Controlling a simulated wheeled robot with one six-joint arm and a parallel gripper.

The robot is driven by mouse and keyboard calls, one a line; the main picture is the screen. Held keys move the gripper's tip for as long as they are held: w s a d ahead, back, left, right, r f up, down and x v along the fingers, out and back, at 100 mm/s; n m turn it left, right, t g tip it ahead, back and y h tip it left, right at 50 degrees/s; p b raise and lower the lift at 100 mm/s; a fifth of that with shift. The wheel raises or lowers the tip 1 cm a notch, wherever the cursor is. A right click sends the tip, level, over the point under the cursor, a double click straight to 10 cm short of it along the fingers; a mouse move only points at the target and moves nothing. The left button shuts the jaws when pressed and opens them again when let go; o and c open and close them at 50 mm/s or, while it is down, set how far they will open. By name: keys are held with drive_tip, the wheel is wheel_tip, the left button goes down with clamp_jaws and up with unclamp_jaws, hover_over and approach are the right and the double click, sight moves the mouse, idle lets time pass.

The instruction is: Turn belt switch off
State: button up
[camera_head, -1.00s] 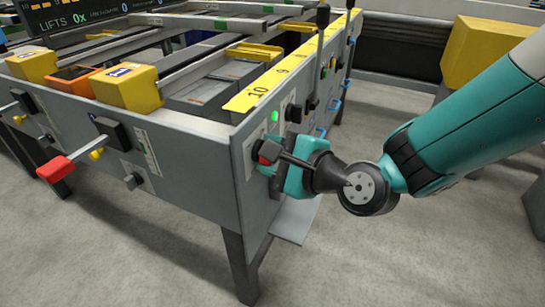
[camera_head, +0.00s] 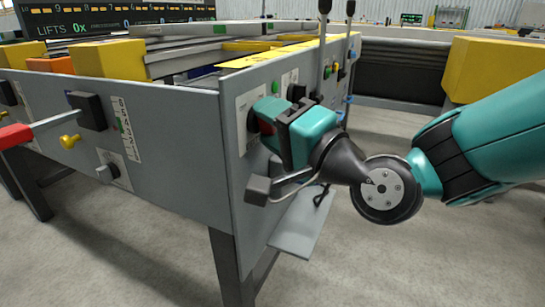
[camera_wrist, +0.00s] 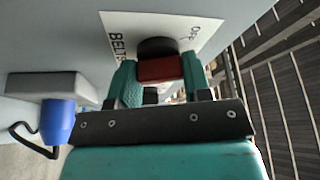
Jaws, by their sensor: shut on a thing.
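The belt switch (camera_wrist: 160,69) is a red handle on a dark round base, set on a white plate (camera_wrist: 118,25) lettered "BELT" in the wrist view. In the head view my gripper (camera_head: 268,124) is against the table's end panel, and only a little red of the switch (camera_head: 266,128) shows beside the fingers. Which position the handle points to is unclear.
A green lamp (camera_head: 276,87) is just above the gripper. Black-handled levers (camera_head: 324,40) rise behind it. A grey shelf (camera_head: 303,222) juts out below. In the wrist view a blue piece (camera_wrist: 58,121) with a black cord and a grey block (camera_wrist: 48,86) are at left.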

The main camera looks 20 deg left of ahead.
drive_tip(key=n+y+b, duration=0.1)
drive_tip(key=n+b, duration=0.1)
drive_tip(key=b, duration=0.1)
drive_tip(key=f+n+b, duration=0.1)
drive_tip(key=n+b, duration=0.1)
drive_tip(key=b, duration=0.2)
drive_tip(key=shift+y, duration=0.4)
drive_tip(key=shift+r+n+g+b, duration=0.2)
drive_tip(key=shift+n+g+b, duration=0.3)
drive_tip(key=shift+n+b, duration=0.5)
drive_tip(key=shift+r+y+b, duration=0.2)
drive_tip(key=shift+y+b, duration=0.1)
drive_tip(key=shift+b, duration=0.05)
drive_tip(key=o, duration=0.9)
